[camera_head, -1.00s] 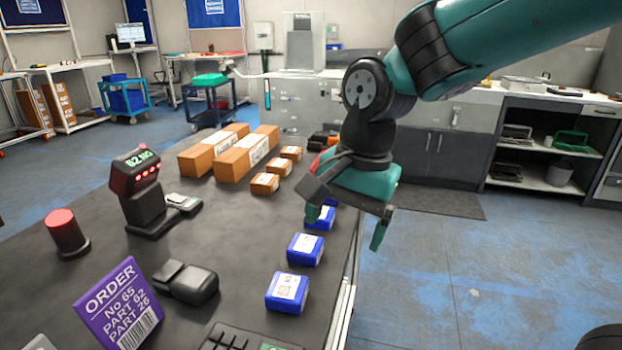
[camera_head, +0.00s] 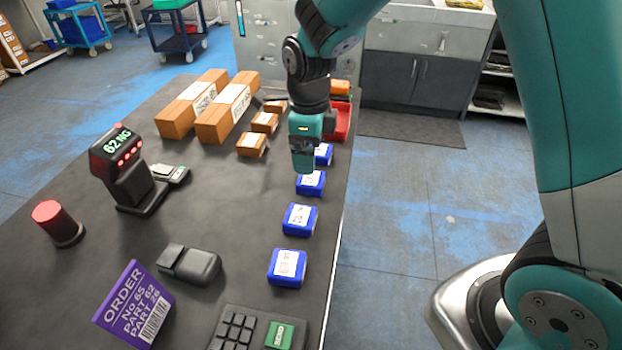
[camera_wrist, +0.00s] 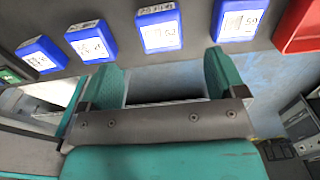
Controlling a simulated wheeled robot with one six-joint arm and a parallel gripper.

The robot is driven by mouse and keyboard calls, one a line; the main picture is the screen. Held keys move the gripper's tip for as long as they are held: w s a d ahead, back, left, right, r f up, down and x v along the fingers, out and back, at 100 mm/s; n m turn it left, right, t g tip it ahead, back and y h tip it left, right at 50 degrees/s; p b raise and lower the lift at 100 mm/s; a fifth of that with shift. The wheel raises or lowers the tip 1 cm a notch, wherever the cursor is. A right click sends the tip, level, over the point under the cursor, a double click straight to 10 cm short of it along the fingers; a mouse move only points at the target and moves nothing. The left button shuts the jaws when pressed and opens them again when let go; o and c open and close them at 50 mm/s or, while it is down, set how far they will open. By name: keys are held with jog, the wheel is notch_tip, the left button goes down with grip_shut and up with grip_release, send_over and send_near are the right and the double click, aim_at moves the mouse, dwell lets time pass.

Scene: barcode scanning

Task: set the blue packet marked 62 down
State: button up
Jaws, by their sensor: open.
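Several blue packets stand in a row along the table's right edge. In the wrist view the third from the left (camera_wrist: 159,27) has a label that may read 62, but the digits are blurred; it seems to be the packet (camera_head: 311,183) just below my gripper in the head view. The packet to its right (camera_wrist: 241,18) seems to read 59. The nearest packet (camera_head: 287,267) and the second nearest (camera_head: 300,219) lie closer to the camera. My gripper (camera_head: 303,165) is open and empty, its fingers (camera_wrist: 162,62) spread apart beside the row.
A scanner (camera_head: 127,170) shows "62 NG" with red lights. A purple order card (camera_head: 133,303) names parts 62 and 26. Brown boxes (camera_head: 226,112) stand behind, and a red tray (camera_head: 340,122) lies past the row. A keypad (camera_head: 255,330) is in front.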

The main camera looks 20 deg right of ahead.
aim_at(311, 178)
notch_tip(311, 178, down, 8)
jog(key=shift+s+d+p, duration=0.1)
jog(key=shift+d+p, duration=0.05)
jog(key=shift+p, duration=0.4)
jog(key=c, duration=1.1)
jog(key=shift+c, duration=0.4)
jog(key=shift+r, duration=0.15)
